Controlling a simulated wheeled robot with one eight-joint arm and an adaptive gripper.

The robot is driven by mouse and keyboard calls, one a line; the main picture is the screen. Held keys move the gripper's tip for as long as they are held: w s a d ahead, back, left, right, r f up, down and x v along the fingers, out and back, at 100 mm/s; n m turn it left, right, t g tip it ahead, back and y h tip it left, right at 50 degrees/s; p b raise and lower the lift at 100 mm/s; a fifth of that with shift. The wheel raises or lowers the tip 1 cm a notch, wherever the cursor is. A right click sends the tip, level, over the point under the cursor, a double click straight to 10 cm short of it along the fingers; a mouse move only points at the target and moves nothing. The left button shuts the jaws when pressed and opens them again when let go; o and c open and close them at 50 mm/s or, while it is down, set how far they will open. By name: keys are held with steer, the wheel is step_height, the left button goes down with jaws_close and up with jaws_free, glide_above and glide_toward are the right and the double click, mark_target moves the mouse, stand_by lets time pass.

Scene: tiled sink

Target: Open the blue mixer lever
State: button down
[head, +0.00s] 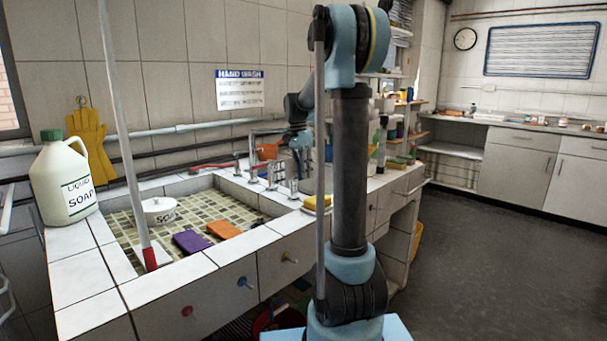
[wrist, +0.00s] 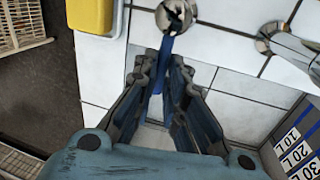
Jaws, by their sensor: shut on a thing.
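The blue mixer lever (wrist: 168,45) shows in the wrist view. It runs down from a round chrome tap body (wrist: 174,15) on the white tiles and passes in between my fingertips. My gripper (wrist: 162,68) is shut on the lever, with one finger on each side of it. The fingers hide part of the lever's free end. In the head view my arm reaches over the taps at the sink's far right corner, and the blue lever cannot be made out there.
A yellow sponge (wrist: 93,14) lies left of the tap, and another chrome fitting (wrist: 270,38) stands to the right. A graduated container (wrist: 296,148) is at the lower right.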

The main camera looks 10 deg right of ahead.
steer(key=m, duration=0.1)
steer(key=s+m, duration=0.1)
steer(key=m, duration=0.1)
steer(key=shift+s+d+m+y, duration=0.25)
steer(key=shift+d+m+y, duration=0.05)
steer(key=shift+d, duration=0.1)
steer(key=s+m, duration=0.1)
steer(key=m, duration=0.2)
steer(key=shift+s+d+m+y, duration=0.2)
steer(key=shift+s+m+y, duration=0.1)
steer(key=shift+s+y, duration=0.1)
steer(key=m, duration=0.1)
steer(key=s+m, duration=0.1)
steer(key=m, duration=0.1)
steer(key=shift+s+a+m+y, duration=0.1)
steer(key=shift+s+m+y, duration=0.2)
steer(key=shift+s+a+m+y, duration=0.2)
steer(key=shift+s+m, duration=0.15)
steer(key=shift+m, duration=0.45)
steer(key=shift+s+a+m+y, duration=0.15)
steer(key=shift+s+m, duration=0.2)
steer(key=shift+m, duration=0.45)
steer(key=c, duration=1.7)
jaws_free()
steer(key=shift+o, duration=0.2)
steer(key=shift+s, duration=0.1)
steer(key=shift+r, duration=0.15)
